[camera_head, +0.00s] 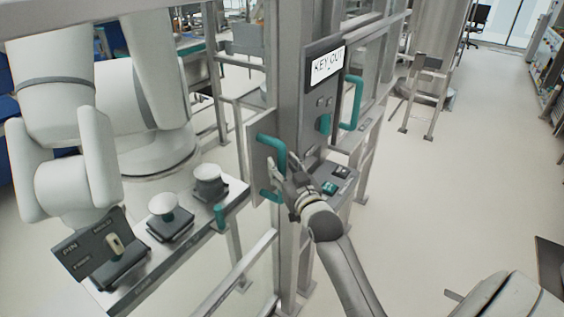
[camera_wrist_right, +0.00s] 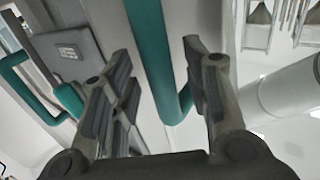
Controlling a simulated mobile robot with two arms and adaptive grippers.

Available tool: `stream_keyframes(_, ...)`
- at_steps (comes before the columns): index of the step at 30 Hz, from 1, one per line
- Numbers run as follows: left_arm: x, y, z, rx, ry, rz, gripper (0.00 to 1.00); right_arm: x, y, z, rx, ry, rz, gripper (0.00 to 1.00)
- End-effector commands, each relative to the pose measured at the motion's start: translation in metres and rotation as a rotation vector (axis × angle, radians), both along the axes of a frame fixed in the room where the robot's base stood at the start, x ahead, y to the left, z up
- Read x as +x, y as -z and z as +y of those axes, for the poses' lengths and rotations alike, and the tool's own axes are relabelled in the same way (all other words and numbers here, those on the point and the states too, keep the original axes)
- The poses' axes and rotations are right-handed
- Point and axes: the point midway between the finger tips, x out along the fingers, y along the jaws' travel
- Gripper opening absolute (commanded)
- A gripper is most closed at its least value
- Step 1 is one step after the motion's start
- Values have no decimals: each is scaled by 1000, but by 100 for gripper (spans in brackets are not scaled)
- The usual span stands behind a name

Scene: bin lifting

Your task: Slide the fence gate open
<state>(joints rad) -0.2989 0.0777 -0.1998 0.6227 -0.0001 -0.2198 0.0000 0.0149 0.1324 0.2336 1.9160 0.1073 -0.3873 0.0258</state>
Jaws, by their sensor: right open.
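A teal handle (camera_head: 273,147) is fixed to a grey plate (camera_head: 260,165) beside the fence post (camera_head: 287,80). My right gripper (camera_head: 284,178) is open at this handle's lower part. In the wrist view, the teal handle (camera_wrist_right: 150,50) stands between the two spread fingers of my right gripper (camera_wrist_right: 157,62); I cannot tell whether either finger touches it. Which panel is the gate, and how far it stands open, is unclear. A second teal handle (camera_head: 353,103) is on the frame further right. My left gripper is not in view.
A "KEY OUT" panel (camera_head: 327,66) with a teal knob (camera_head: 324,123) is on the post, above a small button box (camera_head: 338,180). A white robot arm (camera_head: 140,100) and a bench (camera_head: 200,215) with several fixtures are at left. The floor (camera_head: 450,190) at right is mostly clear.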

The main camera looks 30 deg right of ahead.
Motion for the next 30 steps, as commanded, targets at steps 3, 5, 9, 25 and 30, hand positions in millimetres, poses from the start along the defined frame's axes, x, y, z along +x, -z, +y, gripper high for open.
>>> stream_keyframes(3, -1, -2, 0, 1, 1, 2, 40, 9, -1, -2, 0, 0, 0, 43)
stream_keyframes(5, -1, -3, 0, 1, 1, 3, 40, 11, -1, -2, 0, 0, 0, 43)
stream_keyframes(9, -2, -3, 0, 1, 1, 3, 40, 13, 0, -2, 0, 0, 0, 43)
stream_keyframes(25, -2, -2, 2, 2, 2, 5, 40, 12, 0, -3, 0, 0, 0, 0)
stream_keyframes(30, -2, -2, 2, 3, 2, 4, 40, 12, 0, -2, 0, 0, 0, 0)
